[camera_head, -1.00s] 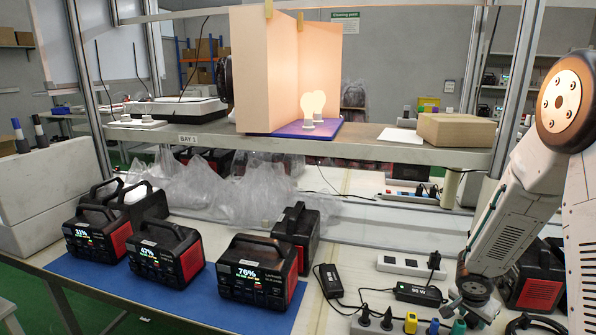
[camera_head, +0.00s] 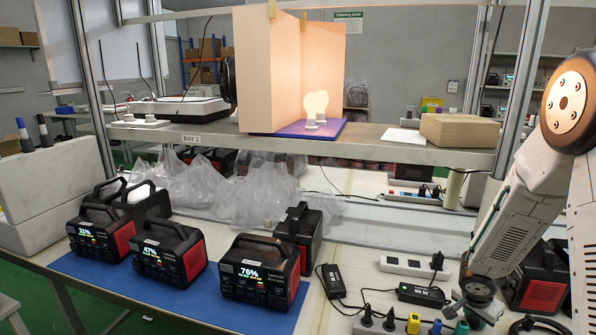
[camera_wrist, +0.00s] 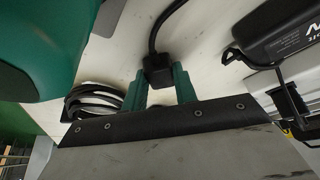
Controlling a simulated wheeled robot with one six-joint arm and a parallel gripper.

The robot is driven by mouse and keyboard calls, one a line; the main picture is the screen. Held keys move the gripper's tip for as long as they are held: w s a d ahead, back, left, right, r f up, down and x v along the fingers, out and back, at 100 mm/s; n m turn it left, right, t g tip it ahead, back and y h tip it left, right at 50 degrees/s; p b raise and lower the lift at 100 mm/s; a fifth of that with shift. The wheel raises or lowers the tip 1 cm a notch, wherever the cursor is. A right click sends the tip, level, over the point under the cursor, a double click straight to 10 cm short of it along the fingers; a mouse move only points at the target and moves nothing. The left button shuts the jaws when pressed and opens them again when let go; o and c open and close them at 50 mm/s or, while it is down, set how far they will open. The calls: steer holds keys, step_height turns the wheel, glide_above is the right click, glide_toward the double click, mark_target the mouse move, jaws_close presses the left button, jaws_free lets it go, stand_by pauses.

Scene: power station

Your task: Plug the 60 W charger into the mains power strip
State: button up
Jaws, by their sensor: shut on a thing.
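In the wrist view, my gripper (camera_wrist: 159,82) has its two green fingers shut on a black plug (camera_wrist: 157,68), with a black cable running up from it. Another black charger (camera_head: 331,281) lies further left. I cannot read a 60 W label.
Black power stations stand on a blue mat (camera_head: 210,306). A metal shelf (camera_head: 220,135) spans above the table. In the wrist view, a coiled cable (camera_wrist: 92,102) lies left.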

steer(key=shift+r, duration=2.9)
